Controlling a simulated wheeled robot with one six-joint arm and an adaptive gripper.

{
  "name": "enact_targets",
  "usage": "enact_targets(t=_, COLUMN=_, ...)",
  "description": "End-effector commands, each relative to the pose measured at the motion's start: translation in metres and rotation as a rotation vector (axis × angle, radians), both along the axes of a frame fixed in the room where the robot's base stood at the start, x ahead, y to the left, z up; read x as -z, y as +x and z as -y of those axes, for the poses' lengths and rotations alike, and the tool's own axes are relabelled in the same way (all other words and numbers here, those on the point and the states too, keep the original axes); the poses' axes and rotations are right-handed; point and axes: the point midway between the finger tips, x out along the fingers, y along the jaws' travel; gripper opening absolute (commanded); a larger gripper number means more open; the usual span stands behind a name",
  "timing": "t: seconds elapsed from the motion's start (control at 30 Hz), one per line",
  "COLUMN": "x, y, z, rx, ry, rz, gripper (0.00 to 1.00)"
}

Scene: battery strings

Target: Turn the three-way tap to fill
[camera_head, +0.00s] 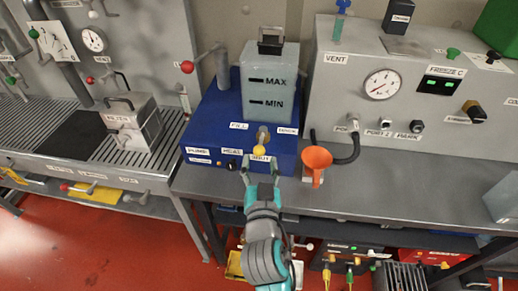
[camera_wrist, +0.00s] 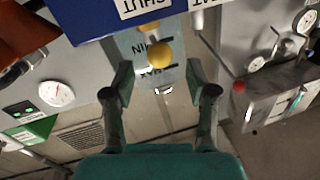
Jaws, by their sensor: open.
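The three-way tap (camera_head: 263,136) is on the front of the blue unit (camera_head: 205,130). Its yellow knob (camera_head: 259,150) points down toward the SHUT label (camera_head: 260,158). The FILL label (camera_head: 239,126) is to the upper left of the tap, and another label is to its upper right. My gripper (camera_head: 260,170) is open and empty just below and in front of the knob. In the wrist view, the yellow knob (camera_wrist: 159,56) appears between and beyond the open fingertips (camera_wrist: 159,80). I see no contact with it.
A grey tank (camera_head: 268,85) marked MAX and MIN stands on the blue unit. A red-knobbed lever (camera_head: 187,67) is at its left.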

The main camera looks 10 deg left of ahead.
Motion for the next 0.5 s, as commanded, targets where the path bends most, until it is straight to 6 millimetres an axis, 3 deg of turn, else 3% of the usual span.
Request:
enact_targets(t=0.2, x=-0.001, y=0.034, z=-0.006, rx=0.0, ry=0.001, rz=0.001, gripper=0.57)
enact_targets(t=0.5, x=0.0, y=0.051, z=-0.01, rx=0.0, ry=0.0, rz=0.0, gripper=0.57)
